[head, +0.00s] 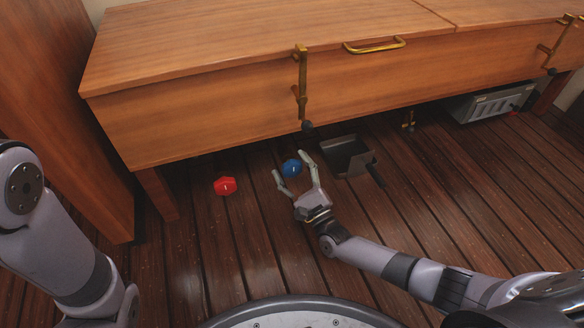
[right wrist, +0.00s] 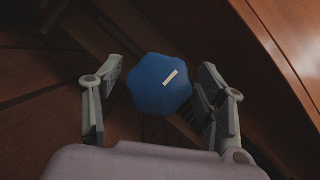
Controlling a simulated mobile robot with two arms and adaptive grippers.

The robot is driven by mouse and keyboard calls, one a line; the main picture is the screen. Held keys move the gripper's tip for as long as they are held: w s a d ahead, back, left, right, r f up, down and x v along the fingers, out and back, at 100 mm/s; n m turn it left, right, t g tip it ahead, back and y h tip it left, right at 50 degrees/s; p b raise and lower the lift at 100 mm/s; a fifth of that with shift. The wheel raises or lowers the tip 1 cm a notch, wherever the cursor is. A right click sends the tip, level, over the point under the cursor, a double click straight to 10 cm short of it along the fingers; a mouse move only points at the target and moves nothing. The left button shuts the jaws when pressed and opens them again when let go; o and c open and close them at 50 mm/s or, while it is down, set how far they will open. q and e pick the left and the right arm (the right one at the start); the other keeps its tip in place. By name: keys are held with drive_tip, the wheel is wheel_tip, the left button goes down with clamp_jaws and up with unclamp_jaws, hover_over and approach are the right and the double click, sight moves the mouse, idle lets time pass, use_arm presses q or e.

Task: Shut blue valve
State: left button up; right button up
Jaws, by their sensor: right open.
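The blue valve (head: 291,168) is a lobed knob with a white mark, low near the floor beneath the front of the wooden chest. In the right wrist view the blue valve (right wrist: 160,84) lies between the fingers, its white mark slanted. My right gripper (head: 295,168) is open, its fingers on either side of the blue valve. In the right wrist view my right gripper (right wrist: 165,95) shows gaps between both fingers and the knob. Of my left arm only links show at the left edge; its gripper is out of view.
A red valve (head: 225,186) sits left of the blue one. A dark dustpan-like tray (head: 349,157) lies on the floor just right of my right gripper. The wooden chest (head: 220,105) overhangs behind, with brass latches. A grey metal box (head: 490,104) stands beneath it at the right.

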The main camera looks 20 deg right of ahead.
sight(294, 173)
drive_tip(key=v, duration=0.5)
drive_tip(key=shift+f, duration=0.1)
drive_tip(key=s+d, duration=0.3)
drive_tip(key=s, duration=0.8)
drive_tip(key=shift+s, duration=0.35)
